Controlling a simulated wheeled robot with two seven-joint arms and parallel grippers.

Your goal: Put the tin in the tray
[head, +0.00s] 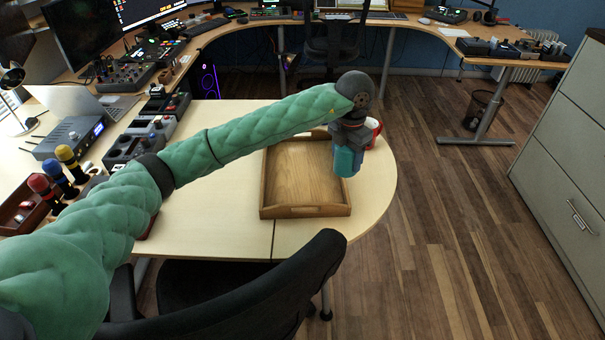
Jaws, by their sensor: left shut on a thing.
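My left gripper (349,146) is at the end of the green arm that comes in from the left. It is shut on a teal tin (344,163), which hangs upright below it, over the right side of the wooden tray (305,211). I cannot tell how high the tin is above the tray. The tray lies on the light table and its visible inside looks empty. My arm and gripper hide part of the tray's far end. My right gripper does not show.
A red and white mug (374,132) stands right behind the gripper. A black chair (240,290) stands at the table's near edge. Control boxes (130,146) and a laptop (75,101) fill the left side. The table left of the tray (215,205) is clear.

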